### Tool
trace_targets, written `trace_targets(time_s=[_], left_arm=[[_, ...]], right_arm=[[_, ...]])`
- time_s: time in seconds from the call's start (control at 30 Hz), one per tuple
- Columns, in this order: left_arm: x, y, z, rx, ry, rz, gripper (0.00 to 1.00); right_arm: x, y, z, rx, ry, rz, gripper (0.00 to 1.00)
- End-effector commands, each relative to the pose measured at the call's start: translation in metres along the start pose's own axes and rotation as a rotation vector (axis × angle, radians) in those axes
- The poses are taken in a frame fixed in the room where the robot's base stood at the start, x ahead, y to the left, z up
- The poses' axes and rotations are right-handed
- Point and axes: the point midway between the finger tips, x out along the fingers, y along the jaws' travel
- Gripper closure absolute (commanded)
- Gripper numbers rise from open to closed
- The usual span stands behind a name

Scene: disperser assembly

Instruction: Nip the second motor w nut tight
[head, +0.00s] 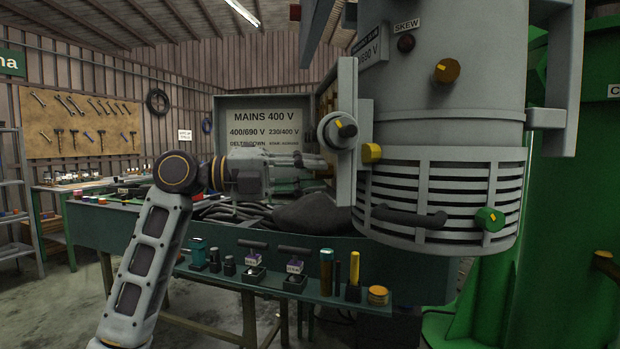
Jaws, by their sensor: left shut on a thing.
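The motor (440,185) is a large grey vertical cylinder with a slotted lower band, at the right of the head view. A grey box-like part (347,150) stands out from its left side, with a round knob (337,128) that has a dark lever. My left gripper (318,161) comes in from the left, its fingers pointing right just below the knob and close to the box-like part. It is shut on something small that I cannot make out. The w nut cannot be picked out. My right gripper is not in view.
A grey sign panel (268,120) marked MAINS 400 V stands behind my left gripper. Dark cables (235,210) lie on the bench. A shelf (215,277) below holds small parts, including a yellow-topped tool (354,268). A dark handle (400,217) and green knob (490,219) stick out from the motor.

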Motion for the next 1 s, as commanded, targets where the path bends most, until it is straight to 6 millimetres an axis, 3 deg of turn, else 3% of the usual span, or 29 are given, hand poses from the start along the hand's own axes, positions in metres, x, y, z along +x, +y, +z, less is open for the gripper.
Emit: trace_targets(time_s=[0.5,0.53,0.7,1.0], left_arm=[[0.0008,0.0021,-0.001,0.025,0.004,0.005,1.0],[0.0008,0.0021,-0.0011,0.025,0.004,0.005,0.76],[0.0006,0.0016,-0.0007,0.024,0.003,0.003,0.55],[0.0,0.0009,-0.0003,0.025,0.001,0.002,0.55]], right_arm=[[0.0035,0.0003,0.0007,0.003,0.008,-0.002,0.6],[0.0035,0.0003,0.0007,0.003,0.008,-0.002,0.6],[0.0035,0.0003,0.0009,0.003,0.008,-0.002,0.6],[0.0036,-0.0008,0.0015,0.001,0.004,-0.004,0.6]])
